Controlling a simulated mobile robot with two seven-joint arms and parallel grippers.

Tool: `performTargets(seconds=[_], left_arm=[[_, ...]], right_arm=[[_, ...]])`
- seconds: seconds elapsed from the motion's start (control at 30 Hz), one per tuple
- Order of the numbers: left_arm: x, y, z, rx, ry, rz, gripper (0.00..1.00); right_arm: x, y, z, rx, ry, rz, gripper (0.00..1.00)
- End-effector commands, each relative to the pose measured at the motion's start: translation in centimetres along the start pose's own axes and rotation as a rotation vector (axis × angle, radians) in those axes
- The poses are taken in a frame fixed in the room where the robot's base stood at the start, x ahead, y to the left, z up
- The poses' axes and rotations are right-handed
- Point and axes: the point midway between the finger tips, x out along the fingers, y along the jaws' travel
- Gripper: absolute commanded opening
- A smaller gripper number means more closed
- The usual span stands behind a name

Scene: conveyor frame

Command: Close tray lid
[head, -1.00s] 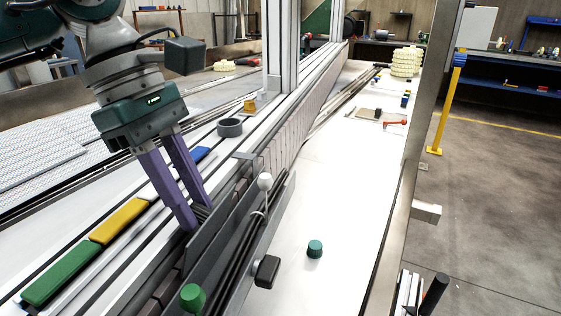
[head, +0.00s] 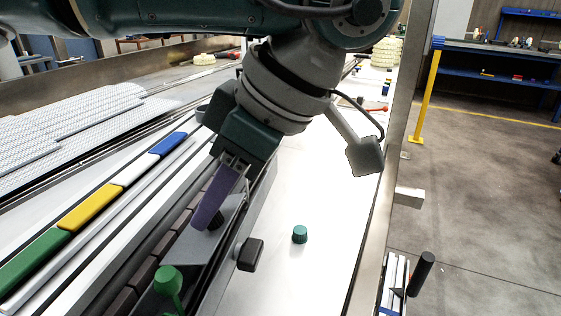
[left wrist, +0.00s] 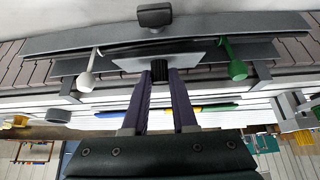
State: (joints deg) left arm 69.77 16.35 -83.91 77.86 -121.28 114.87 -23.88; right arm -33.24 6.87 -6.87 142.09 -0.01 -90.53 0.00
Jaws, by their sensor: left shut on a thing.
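The grey metal tray (head: 212,268) is long and narrow, set along the conveyor side; it also shows in the left wrist view (left wrist: 250,50). A grey plate, seemingly its lid (left wrist: 120,60), carries a black ribbed grip (left wrist: 160,69). My left gripper (head: 208,217) has its purple fingers shut on that grip, seen between the fingertips in the left wrist view (left wrist: 160,77). The plate looks tilted; whether it touches the tray's far wall I cannot tell. My wrist hides part of the tray in the head view. My right gripper is not in view.
A green-knobbed lever (head: 168,280) and a white-knobbed lever (left wrist: 85,82) stand by the tray. A black block (head: 251,254) sits on its outer wall. A green cap (head: 300,234) stands on the clear white surface. Coloured bars (head: 90,206) lie along the left rail.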

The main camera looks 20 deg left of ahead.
Motion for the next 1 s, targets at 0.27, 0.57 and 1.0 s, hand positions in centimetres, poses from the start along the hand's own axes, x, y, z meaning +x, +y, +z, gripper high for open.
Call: performTargets(seconds=[0.27, 0.57, 1.0], left_arm=[[0.4, 0.1, 1.7, -0.002, 0.214, 0.005, 0.00], [0.8, 0.0, 2.4, 0.000, 0.340, 0.001, 0.00], [0.9, 0.0, 2.4, 0.002, 0.356, -0.002, 0.46]], right_arm=[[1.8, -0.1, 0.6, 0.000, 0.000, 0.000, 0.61], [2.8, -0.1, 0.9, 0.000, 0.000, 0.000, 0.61], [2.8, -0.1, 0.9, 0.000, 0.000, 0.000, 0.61]])
